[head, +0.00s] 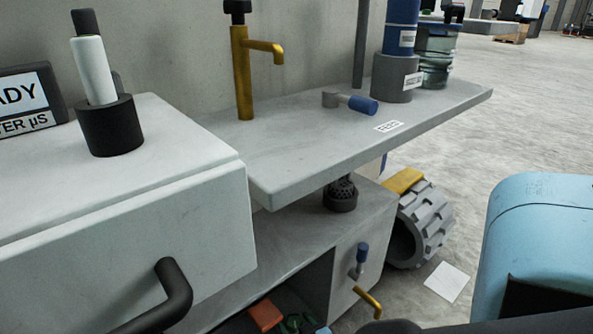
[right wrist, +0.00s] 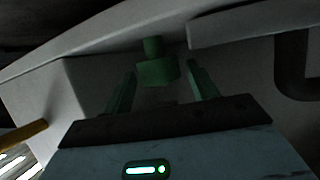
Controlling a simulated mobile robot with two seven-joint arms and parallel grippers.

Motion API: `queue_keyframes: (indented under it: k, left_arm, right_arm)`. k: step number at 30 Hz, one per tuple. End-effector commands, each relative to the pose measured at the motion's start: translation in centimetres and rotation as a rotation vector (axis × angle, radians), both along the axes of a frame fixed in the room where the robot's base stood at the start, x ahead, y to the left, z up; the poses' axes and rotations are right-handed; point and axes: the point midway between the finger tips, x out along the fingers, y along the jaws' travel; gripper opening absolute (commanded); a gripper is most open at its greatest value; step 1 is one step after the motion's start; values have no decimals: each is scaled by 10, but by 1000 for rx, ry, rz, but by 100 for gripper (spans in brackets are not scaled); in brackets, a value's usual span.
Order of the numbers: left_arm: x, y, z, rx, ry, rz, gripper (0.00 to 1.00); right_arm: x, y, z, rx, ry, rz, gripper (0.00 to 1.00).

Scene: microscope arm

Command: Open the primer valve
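In the head view a blue-handled lever (head: 361,255) and a brass spout (head: 368,300) are on the lower cabinet's front. A second blue-handled fitting (head: 350,102) lies on the bench top. I cannot tell which part is the primer valve. In the right wrist view, my right gripper (right wrist: 160,88) is open, its green fingers spread. A green cylindrical fitting with a narrower stem (right wrist: 156,70) shows ahead, between the fingers, and the gripper is not closed on it. In the head view the green fingers (head: 296,322) are barely visible at the bottom. My left gripper is not in view.
A black bar handle (head: 172,285) sticks out from the left cabinet. The bench top (head: 300,160) overhangs the lower cabinet. An orange-red block (head: 265,314) is in the cabinet's dark opening. A grey ribbed wheel (head: 425,225) stands on the floor beside the cabinet.

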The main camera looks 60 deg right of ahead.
Motion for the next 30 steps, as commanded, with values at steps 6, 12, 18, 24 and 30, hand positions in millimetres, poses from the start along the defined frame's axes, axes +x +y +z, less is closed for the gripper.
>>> queue_keyframes:
  k: [6,12,18,24,30]
  left_arm:
    - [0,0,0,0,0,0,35]
    - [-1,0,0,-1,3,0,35]
    - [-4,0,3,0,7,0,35]
    - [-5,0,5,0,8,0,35]
    - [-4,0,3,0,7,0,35]
  right_arm:
    - [0,0,0,0,0,0,29]
    - [0,0,0,0,0,2,17]
    - [-1,-1,0,-1,2,45,17]
    - [-2,-3,0,-2,4,151,17]
    - [-3,-4,-1,-3,4,273,17]
